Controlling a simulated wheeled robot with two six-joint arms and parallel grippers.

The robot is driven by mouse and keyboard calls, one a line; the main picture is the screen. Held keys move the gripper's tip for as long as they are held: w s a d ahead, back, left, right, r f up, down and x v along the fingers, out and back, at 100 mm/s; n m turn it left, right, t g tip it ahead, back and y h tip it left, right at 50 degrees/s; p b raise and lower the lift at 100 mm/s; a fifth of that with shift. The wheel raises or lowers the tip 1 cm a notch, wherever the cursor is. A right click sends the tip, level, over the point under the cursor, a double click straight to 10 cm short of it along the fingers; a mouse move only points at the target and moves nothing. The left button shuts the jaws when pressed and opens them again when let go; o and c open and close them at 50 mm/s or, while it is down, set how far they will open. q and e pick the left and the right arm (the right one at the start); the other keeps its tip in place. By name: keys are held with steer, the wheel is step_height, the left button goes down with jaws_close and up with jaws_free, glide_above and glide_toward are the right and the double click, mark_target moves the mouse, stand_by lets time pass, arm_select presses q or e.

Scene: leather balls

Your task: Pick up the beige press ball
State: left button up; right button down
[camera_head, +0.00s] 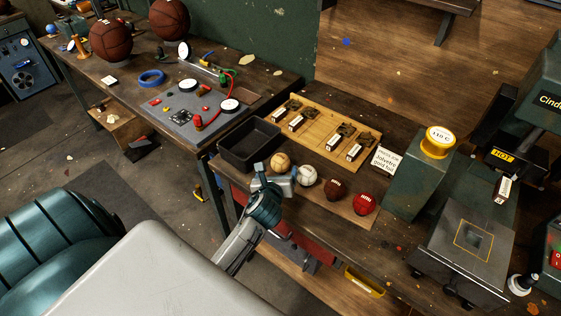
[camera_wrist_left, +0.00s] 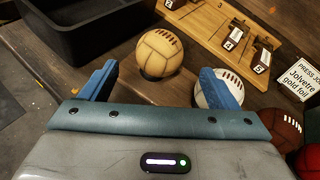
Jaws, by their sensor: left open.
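In the left wrist view the ball (camera_wrist_left: 159,50) sits ahead of the gap between my fingers. My left gripper (camera_head: 273,175) is open and empty, its blue fingers pointing at the ball from the near side. In the left wrist view the right finger of my gripper (camera_wrist_left: 161,80) overlaps part of the white ball (camera_wrist_left: 215,90). My right gripper is not in view.
The white ball (camera_head: 306,175), a brown ball (camera_head: 336,189) and a red ball (camera_head: 365,204) stand in a row to the right. The black tray (camera_head: 236,150) is close at left. A wooden board (camera_head: 322,135) with labelled slots lies behind. A sign (camera_head: 385,160) stands behind the row.

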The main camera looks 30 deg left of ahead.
mark_target(279, 167)
arm_select(q)
steer(key=shift+x, duration=0.85)
steer(key=shift+w+a+p, duration=0.15)
steer(key=shift+w+p, duration=0.15)
steer(key=p+x, duration=0.1)
steer(key=x, duration=0.3)
steer(key=shift+s, duration=0.1)
steer(key=shift+w+a+f, duration=0.1)
steer(key=shift+w+f, duration=0.15)
steer(key=shift+w, duration=0.05)
steer(key=shift+s+r, duration=0.1)
steer(key=c, duration=1.1)
